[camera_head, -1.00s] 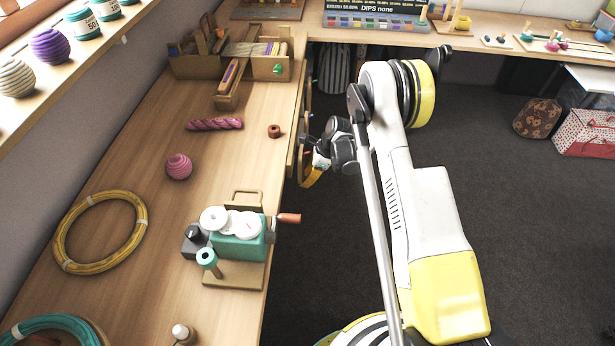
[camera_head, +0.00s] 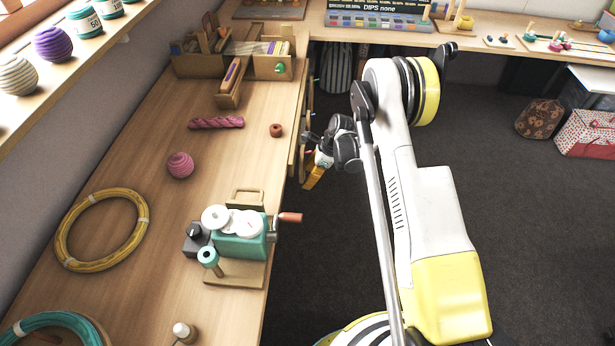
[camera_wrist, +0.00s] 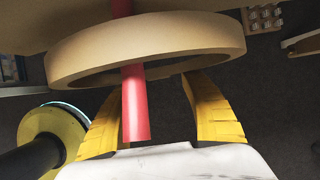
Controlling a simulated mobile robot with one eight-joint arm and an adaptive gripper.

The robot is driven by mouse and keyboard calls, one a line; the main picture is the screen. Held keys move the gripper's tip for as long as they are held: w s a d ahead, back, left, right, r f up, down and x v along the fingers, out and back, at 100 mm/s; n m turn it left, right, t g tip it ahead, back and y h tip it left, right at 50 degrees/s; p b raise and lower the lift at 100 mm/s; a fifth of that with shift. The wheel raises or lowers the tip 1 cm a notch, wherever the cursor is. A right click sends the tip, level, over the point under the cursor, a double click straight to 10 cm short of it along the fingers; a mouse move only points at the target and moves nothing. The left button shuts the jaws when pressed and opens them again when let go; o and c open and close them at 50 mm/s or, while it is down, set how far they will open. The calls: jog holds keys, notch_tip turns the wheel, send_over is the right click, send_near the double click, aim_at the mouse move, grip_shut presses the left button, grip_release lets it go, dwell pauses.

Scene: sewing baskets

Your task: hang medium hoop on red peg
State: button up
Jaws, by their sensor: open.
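In the wrist view a pale wooden hoop (camera_wrist: 200,40) spans the upper middle. The red peg (camera_wrist: 135,105) shows above and below the hoop's near band, which hides its middle. The peg appears to pass through the hoop. My gripper (camera_wrist: 160,132) is open, its two yellow fingers on either side of the peg's free end and just below the band. I cannot tell whether a finger touches the hoop. In the head view my gripper (camera_head: 316,172) is beside the table's right edge, and the peg is not clearly visible.
The wooden table (camera_head: 150,230) carries a teal winding device (camera_head: 240,245) with an orange handle jutting over the edge. A yellow coil (camera_head: 65,235), pink ball (camera_head: 180,165) and wooden organiser (camera_head: 275,68) also lie there. Open dark floor (camera_head: 530,230) is to the right.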

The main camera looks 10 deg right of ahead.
jog(key=s+d+r+n+t+h, duration=0.1)
jog(key=s+d+r+n, duration=0.15)
jog(key=r, duration=0.95)
jog(key=s+d+r+n+h, duration=0.1)
jog(key=s+r+n, duration=0.2)
jog(key=r, duration=1)
jog(key=s+a+r+n+t, duration=0.1)
jog(key=s+r+n, duration=0.4)
jog(key=s+r, duration=0.3)
jog(key=s+r+n+t+h, duration=0.1)
jog(key=s+r+n, duration=0.1)
jog(key=s+n, duration=0.3)
jog(key=s+r+n+t+h, duration=0.1)
jog(key=s+n, duration=0.5)
jog(key=s, duration=0.6)
jog(key=shift+r+t+h, duration=0.3)
jog(key=shift+r+t, duration=0.5)
jog(key=shift+r, duration=0.05)
